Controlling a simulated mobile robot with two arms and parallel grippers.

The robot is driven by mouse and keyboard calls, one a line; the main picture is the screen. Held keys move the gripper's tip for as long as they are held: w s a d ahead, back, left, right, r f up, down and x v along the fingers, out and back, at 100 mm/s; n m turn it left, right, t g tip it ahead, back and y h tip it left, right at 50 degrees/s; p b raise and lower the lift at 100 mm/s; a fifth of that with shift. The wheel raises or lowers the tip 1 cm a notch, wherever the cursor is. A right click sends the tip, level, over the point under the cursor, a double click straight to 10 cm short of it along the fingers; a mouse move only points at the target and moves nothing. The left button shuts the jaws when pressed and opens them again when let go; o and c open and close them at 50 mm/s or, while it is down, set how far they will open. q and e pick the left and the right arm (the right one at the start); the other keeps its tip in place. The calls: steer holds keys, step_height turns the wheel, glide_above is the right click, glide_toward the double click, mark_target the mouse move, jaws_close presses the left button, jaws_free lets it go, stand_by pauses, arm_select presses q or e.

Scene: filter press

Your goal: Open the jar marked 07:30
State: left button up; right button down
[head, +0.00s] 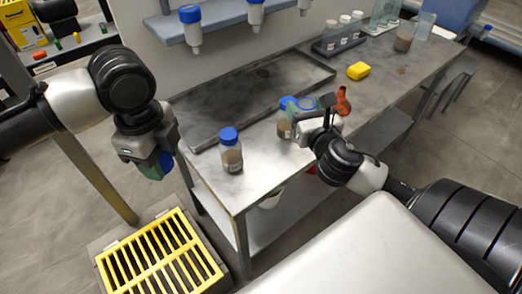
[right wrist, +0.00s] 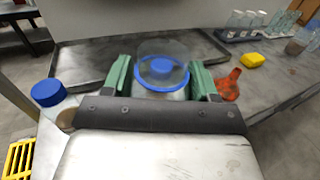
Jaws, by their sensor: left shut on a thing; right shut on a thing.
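A jar with brown contents and a blue top (head: 288,103) stands at the table's front edge. A second jar with a blue lid (head: 231,152) stands near the table corner, apart from both grippers. My left gripper (head: 157,168) is off the table at the left, shut on a small blue thing (head: 165,160), mostly hidden by its fingers. The time marks are unreadable.
A shallow dark tray (head: 325,72) lies behind the jars. An orange-red flask (head: 343,101) stands right of my right gripper, and a yellow block (head: 359,70) lies further back. A yellow slatted crate (head: 160,255) stands on the floor below my left gripper.

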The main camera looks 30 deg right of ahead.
steer(key=shift+w, duration=0.2)
steer(key=shift+w+a+f+b, duration=0.2)
steer(key=shift+w+a+f, duration=0.65)
steer(key=shift+w+f, duration=0.9)
steer(key=shift+w+a+f+b, duration=0.2)
steer(key=shift+w+a+f, duration=0.7)
steer(key=shift+w+f, duration=0.85)
steer(key=shift+w+a+f+b, duration=0.2)
steer(key=shift+w+a+f, duration=0.65)
steer(key=shift+w+f, duration=0.9)
steer(key=shift+s+f, duration=0.25)
steer(key=shift+f, duration=0.05)
steer(key=shift+c, duration=1.5)
jaws_free()
